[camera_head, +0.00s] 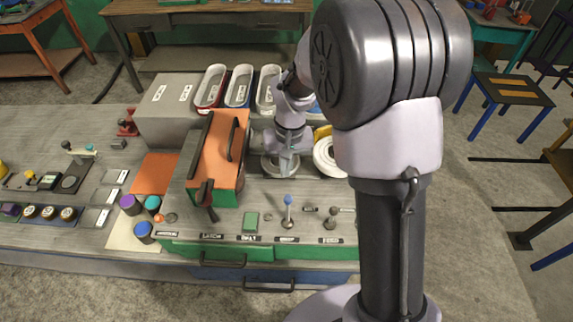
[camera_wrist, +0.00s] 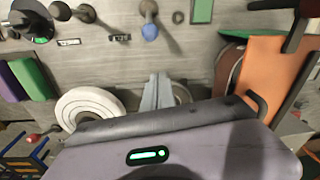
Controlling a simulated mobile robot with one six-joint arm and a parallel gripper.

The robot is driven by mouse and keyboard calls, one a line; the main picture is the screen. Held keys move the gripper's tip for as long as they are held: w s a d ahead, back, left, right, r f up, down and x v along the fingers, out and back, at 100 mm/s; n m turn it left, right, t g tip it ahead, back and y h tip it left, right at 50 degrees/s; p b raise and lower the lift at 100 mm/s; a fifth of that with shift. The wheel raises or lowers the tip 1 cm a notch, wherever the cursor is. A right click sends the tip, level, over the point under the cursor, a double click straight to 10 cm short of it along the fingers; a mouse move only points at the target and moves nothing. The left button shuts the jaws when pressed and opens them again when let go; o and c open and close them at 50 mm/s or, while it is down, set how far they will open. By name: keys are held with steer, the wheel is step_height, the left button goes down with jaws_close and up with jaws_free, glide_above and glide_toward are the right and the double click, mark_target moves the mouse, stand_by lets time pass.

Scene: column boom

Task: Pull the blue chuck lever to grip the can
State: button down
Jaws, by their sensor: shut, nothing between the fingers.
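The blue chuck lever (camera_head: 287,200) is a grey stalk with a blue ball knob at the front of the bench, seeming about upright. It also shows at the top of the wrist view (camera_wrist: 150,32). My gripper (camera_head: 287,163) is shut and empty. It points down behind the lever, apart from it, over a round grey fixture (camera_head: 268,167) that may be the chuck. In the wrist view my fingers (camera_wrist: 158,92) are together, with part of that fixture (camera_wrist: 181,93) beside them. My fingers and wrist hide much of it, and I cannot make out a can there.
An orange-topped machine box (camera_head: 220,150) with a handle stands left of my gripper. A white disc (camera_head: 327,160) lies to the right. Bins (camera_head: 238,85) stand behind. Other levers (camera_head: 330,222) and a green plate (camera_head: 250,222) flank the blue lever.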

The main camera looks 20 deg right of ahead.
mark_target(288, 210)
step_height(288, 210, down, 4)
steer(key=shift+w+a+f+b, duration=0.1)
steer(key=shift+b, duration=0.3)
steer(key=shift+s+f, duration=0.25)
steer(key=shift+f, duration=0.05)
steer(key=s, duration=0.2)
steer(key=s+r, duration=0.1)
steer(key=shift+s+a+r, duration=0.1)
steer(key=shift+s+a, duration=0.05)
steer(key=shift+a, duration=0.1)
steer(key=shift+b, duration=0.6)
